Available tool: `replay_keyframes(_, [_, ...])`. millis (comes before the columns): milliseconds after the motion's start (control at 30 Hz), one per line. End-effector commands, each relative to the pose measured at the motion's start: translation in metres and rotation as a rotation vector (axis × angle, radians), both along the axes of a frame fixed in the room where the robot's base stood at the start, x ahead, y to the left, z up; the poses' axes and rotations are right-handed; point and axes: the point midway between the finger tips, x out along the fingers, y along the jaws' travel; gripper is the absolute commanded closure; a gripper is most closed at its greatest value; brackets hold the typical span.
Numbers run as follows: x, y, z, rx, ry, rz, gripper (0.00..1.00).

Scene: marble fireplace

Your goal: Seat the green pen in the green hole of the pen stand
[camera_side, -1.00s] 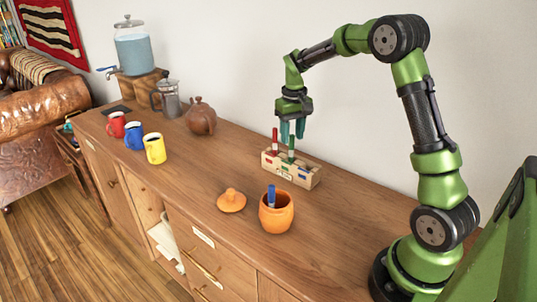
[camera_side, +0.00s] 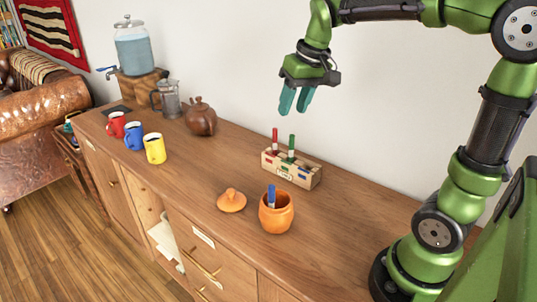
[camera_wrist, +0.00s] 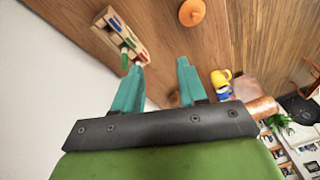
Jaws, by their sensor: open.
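The green pen (camera_side: 291,148) stands upright in the middle part of the wooden pen stand (camera_side: 311,181), and its lower end is hidden inside. A red pen (camera_side: 275,141) stands upright in the stand to its left. The stand also shows in the wrist view (camera_wrist: 126,37), with the green pen (camera_wrist: 125,61) in it. My gripper (camera_side: 293,112) is open and empty, in the air above the stand and apart from the pens. In the wrist view my two teal fingers (camera_wrist: 160,68) are spread with nothing between them. A blue pen (camera_side: 271,196) leans inside the orange pot (camera_side: 277,218).
An orange lid (camera_side: 231,201) lies left of the pot. Red (camera_side: 116,125), blue (camera_side: 134,135) and yellow (camera_side: 155,148) mugs, a brown teapot (camera_side: 201,118), a French press (camera_side: 168,99) and a water dispenser (camera_side: 131,50) stand farther left. The right of the cabinet top is clear.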

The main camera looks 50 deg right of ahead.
Motion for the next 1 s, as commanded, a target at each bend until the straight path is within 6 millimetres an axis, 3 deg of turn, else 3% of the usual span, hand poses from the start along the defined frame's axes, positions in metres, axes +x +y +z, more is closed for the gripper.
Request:
replay_keyframes(33, [-0.020,0.019,0.004,0.011,-0.055,0.010,0.58])
replay_keyframes(200, [-0.074,0.063,-0.005,0.067,-0.210,0.016,0.58])
replay_keyframes(400, [-0.112,0.087,-0.024,0.124,-0.319,0.009,0.58])
replay_keyframes(567, [-0.120,0.091,-0.031,0.140,-0.345,0.004,0.58])
replay_keyframes(1000, [-0.120,0.091,-0.031,0.139,-0.344,0.004,0.58])
